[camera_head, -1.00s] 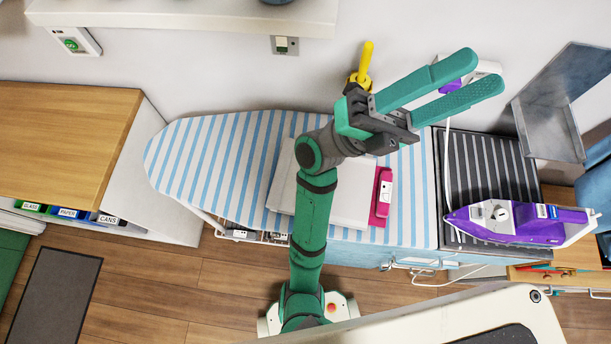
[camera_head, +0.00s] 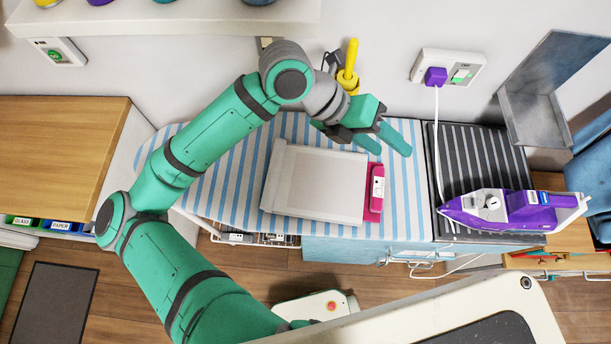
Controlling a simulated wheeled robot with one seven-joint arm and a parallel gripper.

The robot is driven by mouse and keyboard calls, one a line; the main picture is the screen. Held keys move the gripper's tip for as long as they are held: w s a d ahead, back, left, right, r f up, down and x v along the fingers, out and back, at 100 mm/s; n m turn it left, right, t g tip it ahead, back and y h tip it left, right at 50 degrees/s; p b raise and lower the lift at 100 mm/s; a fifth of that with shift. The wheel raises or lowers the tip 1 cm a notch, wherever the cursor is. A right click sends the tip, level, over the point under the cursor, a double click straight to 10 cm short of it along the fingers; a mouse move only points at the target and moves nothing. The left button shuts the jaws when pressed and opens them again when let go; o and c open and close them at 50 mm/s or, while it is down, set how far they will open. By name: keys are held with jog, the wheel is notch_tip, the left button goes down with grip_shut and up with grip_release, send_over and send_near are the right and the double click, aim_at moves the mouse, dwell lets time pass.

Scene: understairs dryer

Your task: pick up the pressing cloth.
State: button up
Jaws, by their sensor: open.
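A pale grey, flat, cloth-like piece (camera_head: 315,185) with a thick rolled left edge lies on the blue-and-white striped ironing board (camera_head: 235,170). It looks like the pressing cloth. A pink piece (camera_head: 374,205) shows along its right edge, with a small white object (camera_head: 377,187) on it. My gripper (camera_head: 393,153) is open and empty, above the board's back right part, near the pale piece's upper right corner. Its fingers point toward the lower right. I see no contact with the pale piece.
A purple iron (camera_head: 515,213) rests on a dark ribbed mat (camera_head: 480,160) at right, its cord running to a wall socket (camera_head: 447,70). A yellow-handled tool (camera_head: 348,70) stands behind my gripper. A grey metal bracket (camera_head: 545,90) juts at right. A wooden-topped cabinet (camera_head: 60,150) stands left.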

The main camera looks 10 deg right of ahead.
jog(key=w+a+f+n+t+y, duration=0.1)
jog(key=w+a+f+y, duration=0.15)
jog(key=a, duration=0.35)
jog(key=w+a+f+n+t+y, duration=0.1)
jog(key=w+a+f+y, duration=0.15)
jog(key=a, duration=0.25)
jog(key=n+t+y, duration=0.1)
jog(key=t+y, duration=0.1)
jog(key=y, duration=0.2)
send_over(274, 168)
notch_tip(274, 168, down, 8)
jog(key=shift+r, duration=0.15)
jog(key=shift+d+f, duration=0.1)
jog(key=shift+f, duration=2.6)
jog(key=shift+w, duration=0.1)
jog(key=c, duration=1.1)
